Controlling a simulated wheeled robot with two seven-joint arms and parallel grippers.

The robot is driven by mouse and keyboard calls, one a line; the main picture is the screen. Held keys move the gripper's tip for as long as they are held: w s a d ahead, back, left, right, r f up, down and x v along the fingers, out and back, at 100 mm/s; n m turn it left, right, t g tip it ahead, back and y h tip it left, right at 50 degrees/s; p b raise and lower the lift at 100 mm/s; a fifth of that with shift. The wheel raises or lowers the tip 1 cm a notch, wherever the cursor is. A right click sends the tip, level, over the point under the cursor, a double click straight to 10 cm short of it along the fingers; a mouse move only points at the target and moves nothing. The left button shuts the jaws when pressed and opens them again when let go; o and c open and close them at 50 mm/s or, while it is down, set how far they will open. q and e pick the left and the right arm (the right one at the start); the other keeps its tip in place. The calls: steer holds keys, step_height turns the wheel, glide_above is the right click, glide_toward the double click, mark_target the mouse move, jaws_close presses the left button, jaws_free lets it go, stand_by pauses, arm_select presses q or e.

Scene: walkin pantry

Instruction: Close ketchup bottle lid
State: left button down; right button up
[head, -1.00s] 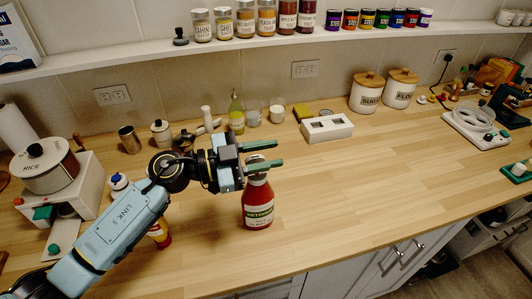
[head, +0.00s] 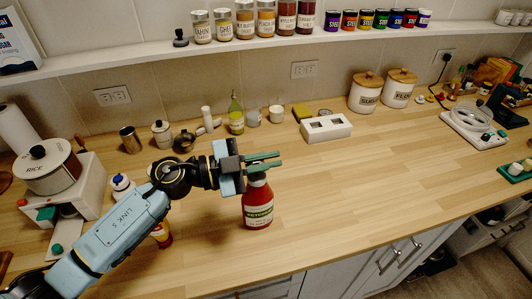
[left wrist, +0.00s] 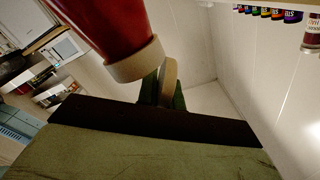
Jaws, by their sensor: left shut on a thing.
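The red ketchup bottle (head: 257,208) stands upright on the wooden counter, with its label facing me. In the left wrist view the red bottle (left wrist: 100,22) appears upside down, with a beige cap collar (left wrist: 136,61). A thin beige lid (left wrist: 169,78) stands beside the collar, at an angle to it, not flat over it. My left gripper (head: 263,161) is at the top of the bottle, its green fingers shut on the lid. The fingers also show around the lid in the left wrist view (left wrist: 164,94). The bottle's top is mostly hidden in the head view. My right gripper is not in view.
A white box (head: 326,128) and wooden-lidded canisters (head: 366,94) stand behind to the right. Cups and an oil bottle (head: 236,118) stand behind. Another bottle (head: 162,235) is partly hidden by my left arm. The counter right of the ketchup is clear.

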arm_select(q)
steer(key=shift+s+d+f+m, duration=0.1)
steer(key=shift+s+f+m, duration=0.2)
steer(key=shift+m, duration=0.75)
steer(key=shift+s+d+f+m, duration=0.15)
steer(key=shift+s+m, duration=0.1)
steer(key=shift+m, duration=0.8)
steer(key=shift+a, duration=0.1)
steer(key=c, duration=1.5)
jaws_free()
steer(key=shift+c, duration=0.2)
steer(key=shift+f, duration=0.1)
steer(key=shift+f, duration=0.1)
